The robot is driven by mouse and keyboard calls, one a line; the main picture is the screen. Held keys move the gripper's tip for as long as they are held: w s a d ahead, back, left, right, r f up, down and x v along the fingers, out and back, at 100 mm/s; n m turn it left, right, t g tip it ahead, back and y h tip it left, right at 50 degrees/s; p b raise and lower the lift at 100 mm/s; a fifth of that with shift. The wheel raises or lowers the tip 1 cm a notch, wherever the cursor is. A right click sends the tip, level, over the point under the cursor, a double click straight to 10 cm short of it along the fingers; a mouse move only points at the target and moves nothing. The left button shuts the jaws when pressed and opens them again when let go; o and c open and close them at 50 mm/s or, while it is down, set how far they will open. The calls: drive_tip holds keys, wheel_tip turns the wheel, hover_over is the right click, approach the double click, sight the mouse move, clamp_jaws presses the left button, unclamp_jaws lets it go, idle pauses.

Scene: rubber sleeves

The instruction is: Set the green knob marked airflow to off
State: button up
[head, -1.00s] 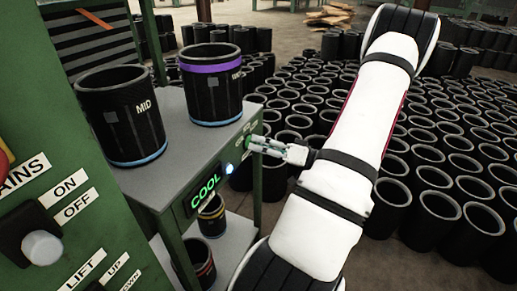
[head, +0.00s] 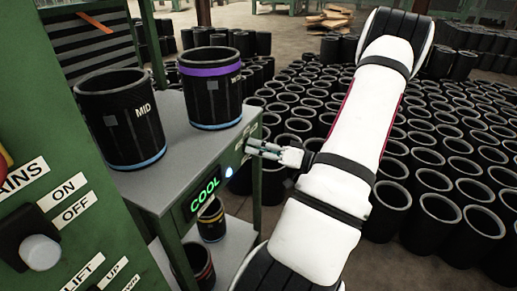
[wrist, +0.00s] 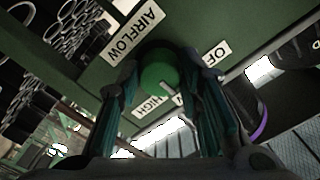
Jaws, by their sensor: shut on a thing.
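The round green knob (wrist: 160,72) sits on a green panel face in the wrist view, with a pale mark on its lower edge. The AIRFLOW label (wrist: 135,32) is at its upper left, the OFF label (wrist: 212,60) to its right and the HIGH label (wrist: 156,104) below. Another label beside HIGH is mostly hidden by a finger. My gripper (head: 250,147) is at the front edge of the grey-topped bench in the head view. Its fingers stand on either side of the knob and are shut on it. The knob is hidden in the head view.
Black sleeves stand on the bench top (head: 186,137), one marked MID (head: 122,125) and one with a purple band (head: 210,95). A COOL display (head: 205,193) is left of my gripper. A green cabinet (head: 35,130) stands at the left. Many sleeves crowd the floor.

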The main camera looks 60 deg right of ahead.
drive_tip(key=shift+n+p, duration=0.85)
drive_tip(key=shift+n, duration=3.45)
drive_tip(key=o, duration=1.2)
drive_tip(key=shift+c, duration=0.2)
drive_tip(key=shift+s+d, duration=0.1)
drive_tip(key=s, duration=1.1)
drive_tip(key=shift+s+d, duration=0.4)
drive_tip(key=shift+d, duration=0.05)
